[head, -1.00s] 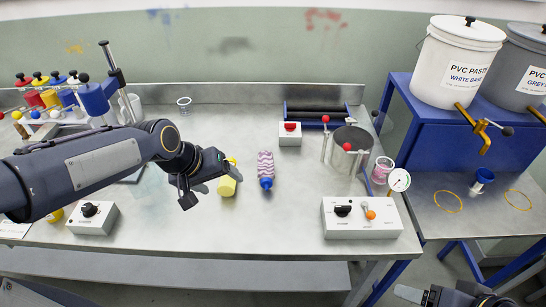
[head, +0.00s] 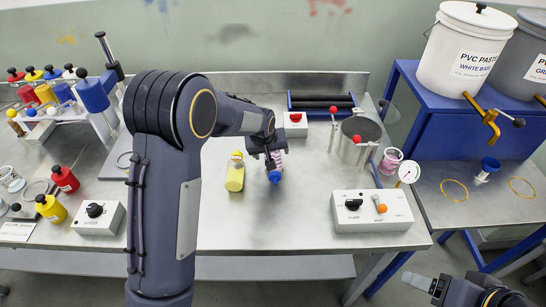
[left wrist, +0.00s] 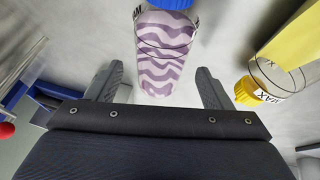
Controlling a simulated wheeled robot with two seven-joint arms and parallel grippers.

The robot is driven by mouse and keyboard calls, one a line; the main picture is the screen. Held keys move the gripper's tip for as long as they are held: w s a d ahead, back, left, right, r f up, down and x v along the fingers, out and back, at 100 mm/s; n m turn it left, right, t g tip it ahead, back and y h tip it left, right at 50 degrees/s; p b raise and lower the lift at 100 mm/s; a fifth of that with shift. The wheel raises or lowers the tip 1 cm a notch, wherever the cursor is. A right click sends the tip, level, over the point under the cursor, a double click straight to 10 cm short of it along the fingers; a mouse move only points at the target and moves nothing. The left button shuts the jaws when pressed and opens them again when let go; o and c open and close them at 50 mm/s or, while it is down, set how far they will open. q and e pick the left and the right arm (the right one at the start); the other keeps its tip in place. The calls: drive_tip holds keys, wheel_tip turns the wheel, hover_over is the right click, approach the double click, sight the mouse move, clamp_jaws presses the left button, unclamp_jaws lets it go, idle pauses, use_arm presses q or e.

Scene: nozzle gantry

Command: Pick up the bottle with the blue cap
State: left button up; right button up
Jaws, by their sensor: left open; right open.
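The bottle with the blue cap (head: 275,177) lies on the steel table with its cap toward the table's front edge. In the left wrist view its body (left wrist: 166,50) has a purple and white wavy pattern. My left gripper (head: 266,148) is over the bottle and hides most of it in the head view. In the left wrist view the left gripper (left wrist: 158,85) is open, with one finger on each side of the bottle and gaps between. My right gripper (head: 424,284) is open and empty at the lower right, off the table.
A yellow bottle (head: 235,175) lies just left of the bottle. A control box (head: 372,210), a steel pot (head: 358,140) and a red-button box (head: 295,123) stand to the right and behind. The table front between the control boxes is clear.

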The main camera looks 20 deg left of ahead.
use_arm(q)
drive_tip(key=shift+x, duration=0.85)
drive_tip(key=shift+c, duration=0.4)
drive_tip(key=c, duration=1.1)
drive_tip(key=shift+r, duration=0.15)
